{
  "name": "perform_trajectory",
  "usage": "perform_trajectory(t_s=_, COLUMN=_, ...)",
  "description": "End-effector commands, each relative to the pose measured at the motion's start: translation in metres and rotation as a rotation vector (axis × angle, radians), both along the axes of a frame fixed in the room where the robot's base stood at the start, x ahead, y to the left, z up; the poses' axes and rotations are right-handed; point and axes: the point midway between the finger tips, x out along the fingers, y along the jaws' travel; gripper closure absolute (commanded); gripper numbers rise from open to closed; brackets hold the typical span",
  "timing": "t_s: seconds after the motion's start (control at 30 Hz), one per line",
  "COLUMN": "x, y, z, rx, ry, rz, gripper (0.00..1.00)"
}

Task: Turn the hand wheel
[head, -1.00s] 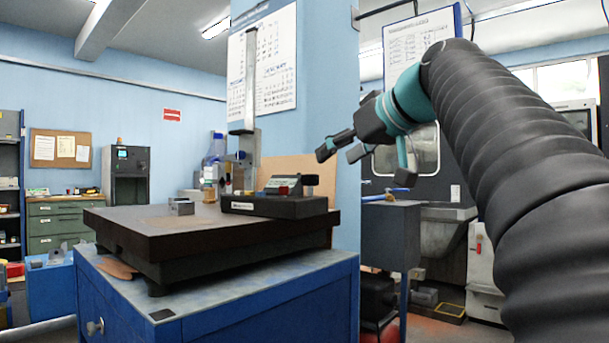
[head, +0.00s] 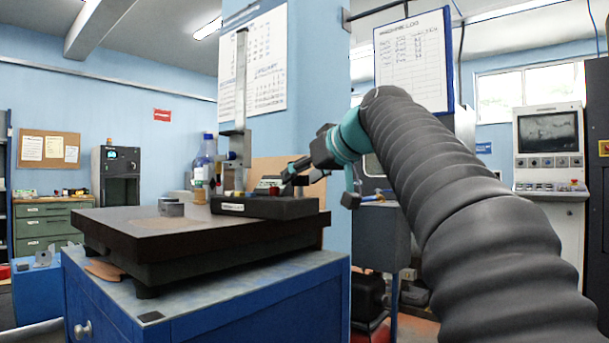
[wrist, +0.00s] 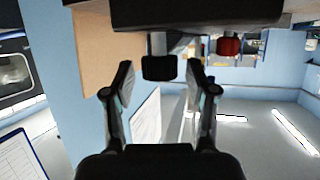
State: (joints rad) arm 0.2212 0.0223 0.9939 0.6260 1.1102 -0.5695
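The hand wheel looks like a small black cylinder on a short shaft. In the wrist view the hand wheel (wrist: 159,67) sticks out from a dark block, between and just ahead of my fingertips. In the head view the hand wheel (head: 300,181) is at the right end of the black-based device (head: 240,208), partly covered by my fingers. My gripper (head: 302,174) reaches to that end from the right. In the wrist view my gripper (wrist: 160,82) is open, one finger on each side of the wheel, with visible gaps. I see no contact.
The device stands on a dark surface plate (head: 140,222) on a blue cabinet (head: 200,290). A small metal block (head: 171,208) lies on the plate. A tall vertical metal post (head: 240,90) rises behind. A red knob (wrist: 229,46) is beside the wheel in the wrist view. A blue pillar (head: 335,120) stands close behind.

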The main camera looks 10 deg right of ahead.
Motion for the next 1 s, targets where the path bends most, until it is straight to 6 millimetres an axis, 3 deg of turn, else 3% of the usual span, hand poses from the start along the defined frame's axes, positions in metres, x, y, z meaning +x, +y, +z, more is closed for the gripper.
perform_trajectory(t_s=0.03, x=-0.0001, y=-0.0001, z=0.0002, rx=0.0, ry=0.0, rz=0.0, gripper=0.62)
perform_trajectory(t_s=0.2, x=-0.0002, y=-0.0001, z=0.0002, rx=0.0, ry=0.0, rz=0.0, gripper=0.99)
perform_trajectory(t_s=0.57, x=-0.001, y=0.0018, z=0.0012, rx=-0.001, ry=-0.001, rz=-0.05, gripper=1.0)
perform_trajectory(t_s=1.0, x=-0.0015, y=0.0061, z=0.0024, rx=-0.001, ry=-0.002, rz=-0.294, gripper=1.0)
